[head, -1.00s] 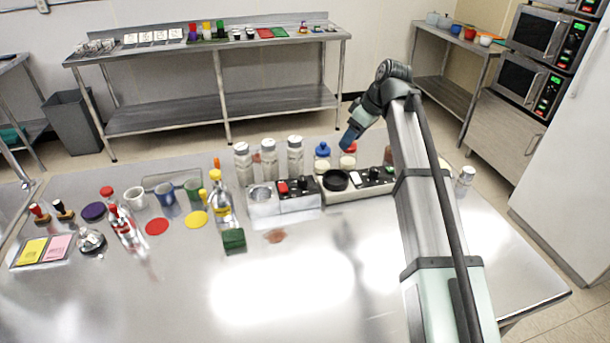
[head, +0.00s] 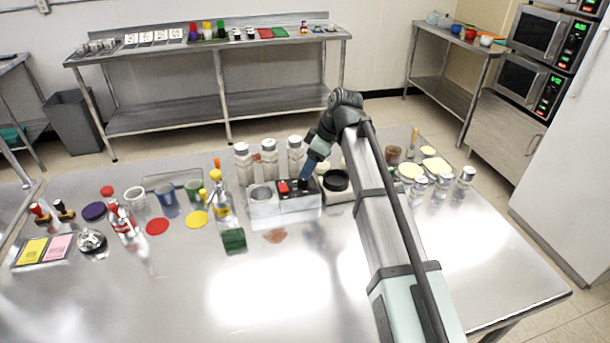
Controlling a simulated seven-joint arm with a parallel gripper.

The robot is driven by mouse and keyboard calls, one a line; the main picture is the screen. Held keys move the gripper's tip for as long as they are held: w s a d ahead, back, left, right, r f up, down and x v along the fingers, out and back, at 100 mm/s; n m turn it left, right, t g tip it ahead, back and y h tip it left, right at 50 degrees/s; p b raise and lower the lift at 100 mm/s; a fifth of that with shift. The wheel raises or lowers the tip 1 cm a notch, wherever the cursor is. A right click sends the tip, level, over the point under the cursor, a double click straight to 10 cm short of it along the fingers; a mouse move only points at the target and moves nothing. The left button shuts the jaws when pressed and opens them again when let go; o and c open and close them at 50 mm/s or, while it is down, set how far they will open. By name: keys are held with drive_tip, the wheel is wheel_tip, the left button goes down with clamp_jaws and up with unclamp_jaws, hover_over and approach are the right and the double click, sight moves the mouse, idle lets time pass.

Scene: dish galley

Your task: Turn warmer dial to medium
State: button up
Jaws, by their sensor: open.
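A low steel unit (head: 264,208) stands at the middle back of the front table. The gap between the fingers is too small to see. A second, pale unit (head: 337,196) with a black round plate (head: 335,180) is beside it. My arm covers its right part. The dial's setting cannot be read.
Several tall shakers (head: 269,157) stand close behind the steel unit. A yellow-labelled bottle (head: 222,200) is left of it and a green sponge (head: 234,239) in front. Several lidded jars (head: 440,188) stand right of my arm. The table's front middle is clear.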

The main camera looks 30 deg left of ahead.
sight(303, 181)
drive_tip(key=shift+x, duration=2.3)
drive_tip(key=c, duration=1)
